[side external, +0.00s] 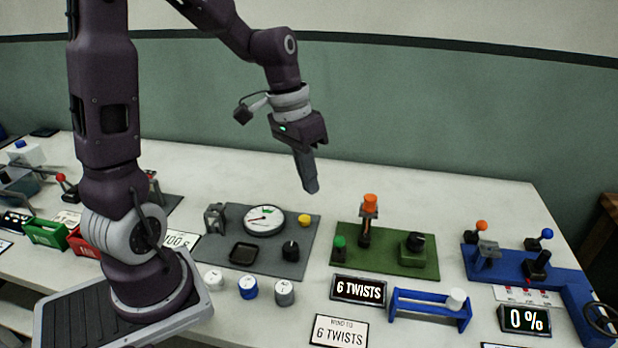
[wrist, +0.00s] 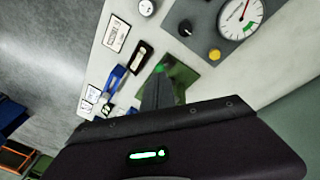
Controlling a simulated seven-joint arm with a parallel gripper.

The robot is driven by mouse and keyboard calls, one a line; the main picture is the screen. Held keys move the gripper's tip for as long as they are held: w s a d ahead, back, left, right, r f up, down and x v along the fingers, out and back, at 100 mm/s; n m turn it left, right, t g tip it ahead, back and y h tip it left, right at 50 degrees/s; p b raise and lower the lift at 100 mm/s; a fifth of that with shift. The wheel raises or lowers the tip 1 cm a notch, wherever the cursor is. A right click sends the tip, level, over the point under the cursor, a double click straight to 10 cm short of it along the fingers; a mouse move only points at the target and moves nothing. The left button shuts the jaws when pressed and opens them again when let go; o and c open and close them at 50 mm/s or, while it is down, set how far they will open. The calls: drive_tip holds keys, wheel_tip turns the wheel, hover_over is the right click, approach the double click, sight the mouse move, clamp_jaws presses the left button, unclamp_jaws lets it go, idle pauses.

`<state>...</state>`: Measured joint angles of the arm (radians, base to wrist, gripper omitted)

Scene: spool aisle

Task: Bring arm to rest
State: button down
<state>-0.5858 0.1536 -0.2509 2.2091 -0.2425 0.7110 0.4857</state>
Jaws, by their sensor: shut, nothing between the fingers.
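My gripper (side external: 311,190) is shut and empty. It hangs in the air above the back part of the white table (side external: 420,180), fingers pointing down, in the side external view. In the wrist view my shut fingers (wrist: 160,72) stick up in front of the green board (wrist: 186,76) and hide part of it. Nothing touches the fingers in either view.
Below stand a grey board (side external: 225,262) with a dial (side external: 264,220), the green board with an orange-topped post (side external: 370,203), and a blue board (side external: 560,290) with levers. Spools (side external: 249,288) and a "6 TWISTS" display (side external: 359,290) stand in front.

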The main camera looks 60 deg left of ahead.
drive_tip(key=s+d+r+t+y, duration=0.1)
drive_tip(key=s+d+r+t, duration=0.1)
drive_tip(key=s, duration=0.6)
drive_tip(key=s+d+r+t, duration=0.2)
drive_tip(key=s+d+r, duration=0.2)
drive_tip(key=s+r, duration=0.2)
drive_tip(key=shift+s+d+r+y, duration=0.3)
drive_tip(key=shift+s+y, duration=0.1)
drive_tip(key=shift+s, duration=0.65)
